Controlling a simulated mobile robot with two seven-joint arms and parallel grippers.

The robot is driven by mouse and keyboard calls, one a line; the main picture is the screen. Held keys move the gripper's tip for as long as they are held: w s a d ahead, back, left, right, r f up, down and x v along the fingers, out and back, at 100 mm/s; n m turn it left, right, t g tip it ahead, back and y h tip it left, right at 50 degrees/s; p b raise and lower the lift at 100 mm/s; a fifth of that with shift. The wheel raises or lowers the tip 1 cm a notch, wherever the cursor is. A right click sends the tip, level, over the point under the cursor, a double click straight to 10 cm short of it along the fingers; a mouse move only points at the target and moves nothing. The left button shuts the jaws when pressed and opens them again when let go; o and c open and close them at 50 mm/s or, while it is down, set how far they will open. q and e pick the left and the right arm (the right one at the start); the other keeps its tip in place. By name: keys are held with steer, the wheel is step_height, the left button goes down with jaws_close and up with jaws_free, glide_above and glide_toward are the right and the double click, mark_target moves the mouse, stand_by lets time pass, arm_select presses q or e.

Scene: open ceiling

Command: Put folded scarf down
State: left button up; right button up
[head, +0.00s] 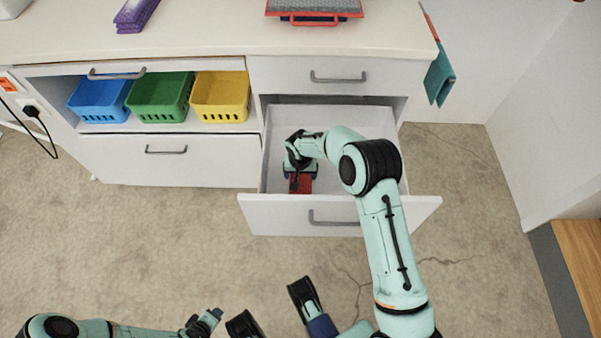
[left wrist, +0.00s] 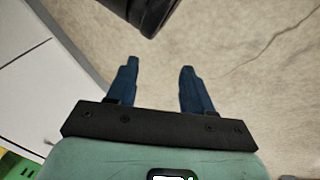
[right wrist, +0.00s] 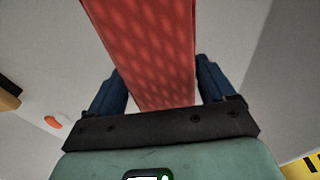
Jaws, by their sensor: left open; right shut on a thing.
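The folded scarf (head: 301,183) is red, with a lighter pattern in the right wrist view (right wrist: 145,45). My right gripper (head: 299,174) is shut on it inside the open white drawer (head: 280,213), near the drawer's left side. In the right wrist view the scarf runs between the two blue fingers. I cannot tell whether it touches the drawer floor. My left gripper (left wrist: 160,85) is open and empty over the floor, with its fingers apart.
Blue (head: 98,101), green (head: 158,104) and yellow (head: 219,102) baskets stand on the shelf left of the drawer. Purple folded cloth (head: 134,14) and a red-edged item (head: 315,7) lie on the counter (head: 205,30). A teal item (head: 440,78) hangs at the counter's right end. The drawer's right side looks free.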

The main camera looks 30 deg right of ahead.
mark_target(300, 177)
steer(key=shift+f, duration=0.15)
steer(key=o, duration=1)
steer(key=shift+c, duration=0.2)
arm_select(q)
steer(key=shift+s+f, duration=0.15)
arm_select(e)
steer(key=shift+r, duration=0.25)
arm_select(q)
steer(key=shift+g+h, duration=0.4)
steer(key=shift+g, duration=0.2)
steer(key=s+d+r+p, duration=0.1)
steer(key=s, duration=0.1)
steer(key=s+d+r+p, duration=0.1)
steer(key=s+r, duration=0.1)
steer(key=shift+d+r+p, duration=0.1)
steer(key=shift+d+p, duration=0.05)
steer(key=shift+p, duration=0.25)
arm_select(e)
step_height(300, 177, up, 12)
steer(key=s, duration=0.1)
steer(key=shift+s+a+f, duration=0.15)
steer(key=shift+s+a, duration=0.15)
steer(key=shift+a, duration=0.15)
